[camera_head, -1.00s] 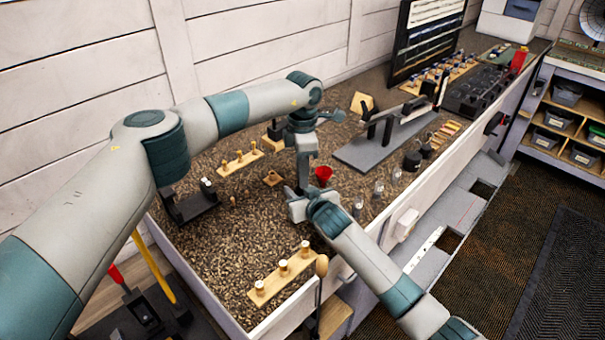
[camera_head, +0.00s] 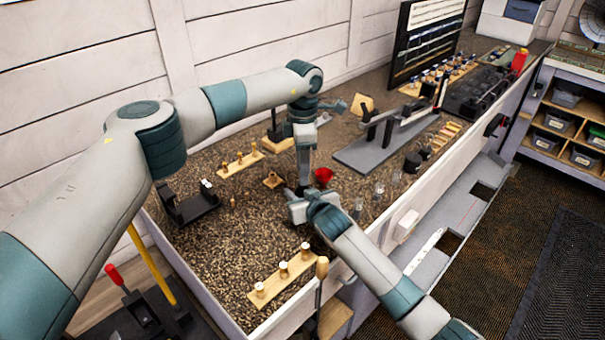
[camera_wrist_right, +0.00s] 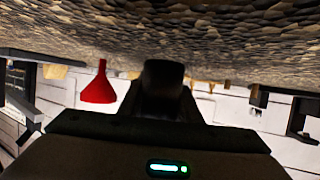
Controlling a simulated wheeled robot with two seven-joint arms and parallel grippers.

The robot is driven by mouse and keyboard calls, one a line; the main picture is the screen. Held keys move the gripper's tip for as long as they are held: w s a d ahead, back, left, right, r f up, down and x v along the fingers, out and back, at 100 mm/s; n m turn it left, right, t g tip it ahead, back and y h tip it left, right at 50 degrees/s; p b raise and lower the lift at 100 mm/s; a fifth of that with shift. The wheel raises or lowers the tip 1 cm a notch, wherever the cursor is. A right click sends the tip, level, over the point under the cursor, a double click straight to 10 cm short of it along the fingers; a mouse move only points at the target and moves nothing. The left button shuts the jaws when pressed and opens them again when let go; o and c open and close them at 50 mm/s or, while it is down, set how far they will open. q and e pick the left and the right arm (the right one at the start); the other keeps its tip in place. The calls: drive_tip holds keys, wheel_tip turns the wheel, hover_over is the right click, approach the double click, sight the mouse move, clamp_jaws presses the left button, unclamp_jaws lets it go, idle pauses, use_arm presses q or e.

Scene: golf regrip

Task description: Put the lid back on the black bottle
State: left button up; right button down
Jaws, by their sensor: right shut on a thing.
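My right gripper (camera_head: 296,208) is low over the gravel-like bench top, near its middle. In the right wrist view it is shut on a dark, rounded thing (camera_wrist_right: 163,85), which looks like the black bottle. The body of the gripper hides its lower part. My left gripper (camera_head: 303,180) points down from above, close to the right one. Its fingertips are small and dark there, and I cannot tell if they are open or touch the bottle. I cannot make out the lid.
A red funnel (camera_head: 324,175) stands just right of the grippers; it also shows in the right wrist view (camera_wrist_right: 99,88). Small clear glasses (camera_head: 378,190) stand further right. A wooden strip with pegs (camera_head: 282,278) lies in front. A black stand (camera_head: 188,205) is at left.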

use_arm(q)
wheel_tip(320, 180, up, 9)
idle(0.4)
use_arm(e)
drive_tip(key=c, duration=1.2)
unclamp_jaws()
drive_tip(key=shift+s, duration=0.15)
drive_tip(key=b+v, duration=0.2)
drive_tip(key=v, duration=0.7)
drive_tip(key=shift+s+d+r, duration=0.15)
drive_tip(key=shift+s+d, duration=0.05)
drive_tip(key=shift+s, duration=0.15)
use_arm(q)
drive_tip(key=shift+f, duration=1.05)
use_arm(e)
drive_tip(key=shift+v, duration=0.95)
drive_tip(key=shift+w+r, duration=0.1)
